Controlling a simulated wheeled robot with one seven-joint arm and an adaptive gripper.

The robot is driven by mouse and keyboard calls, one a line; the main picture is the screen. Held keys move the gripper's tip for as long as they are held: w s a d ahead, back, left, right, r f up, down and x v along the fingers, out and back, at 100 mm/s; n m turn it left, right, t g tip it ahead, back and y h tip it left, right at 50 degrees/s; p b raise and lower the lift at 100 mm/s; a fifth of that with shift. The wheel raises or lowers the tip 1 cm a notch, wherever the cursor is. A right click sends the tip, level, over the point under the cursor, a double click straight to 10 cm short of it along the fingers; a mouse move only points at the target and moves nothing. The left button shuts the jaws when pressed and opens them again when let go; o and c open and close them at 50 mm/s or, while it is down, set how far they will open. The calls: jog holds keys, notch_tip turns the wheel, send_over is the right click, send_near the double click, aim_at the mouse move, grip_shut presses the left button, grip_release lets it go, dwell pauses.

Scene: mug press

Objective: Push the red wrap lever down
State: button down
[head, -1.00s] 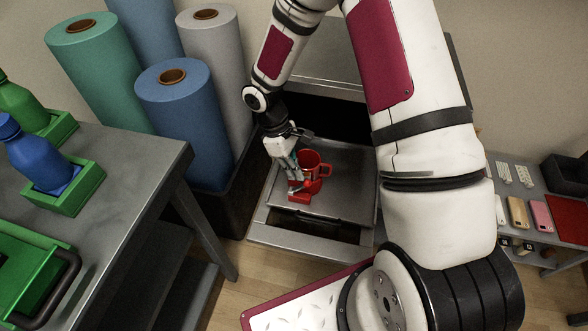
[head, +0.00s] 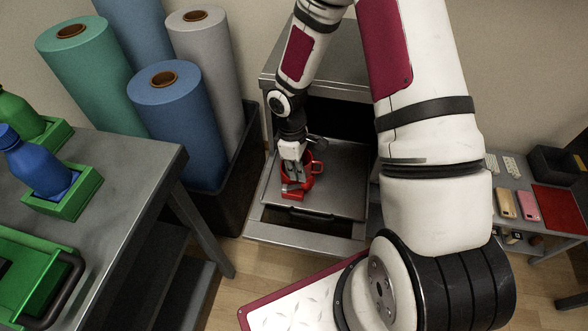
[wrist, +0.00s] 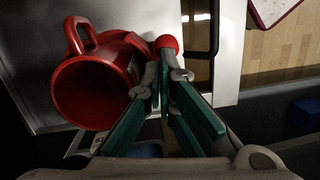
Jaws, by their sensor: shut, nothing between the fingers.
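A red mug (head: 318,168) stands on the grey plate of the press (head: 343,180); in the wrist view the mug (wrist: 92,92) shows its open mouth and handle at left. A small red part (head: 293,195) is just in front of my fingertips. In the wrist view a rounded red end (wrist: 167,42) lies right by the fingertips, beside the mug; it looks like the lever's end. Contact cannot be told. My gripper (head: 293,185) is shut and empty, pointing down beside the mug and partly hiding it. It also fills the lower wrist view (wrist: 164,75). Most of the lever is hidden.
Tall wrap rolls (head: 180,120) stand in a dark bin left of the press. A grey table (head: 120,185) with bottles in green holders is at left. A shelf (head: 512,170) with phones is at right. Wood floor lies in front of the press.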

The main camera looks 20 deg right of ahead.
jog(key=shift+s+d+f, duration=0.2)
jog(key=shift+d, duration=0.05)
dwell(0.7)
jog(key=shift+w+a, duration=0.45)
jog(key=shift+a, duration=0.15)
jog(key=shift+r, duration=0.1)
jog(key=shift+w+a+r, duration=0.2)
jog(key=shift+a+r, duration=0.05)
jog(key=shift+r, duration=0.05)
jog(key=w+r+p, duration=0.1)
jog(key=r, duration=0.1)
jog(key=w+a+r+p, duration=0.1)
jog(key=shift+w+a+r, duration=0.15)
jog(key=shift+r, duration=0.2)
notch_tip(320, 180, up, 8)
jog(key=p, duration=0.1)
jog(key=shift+w, duration=0.25)
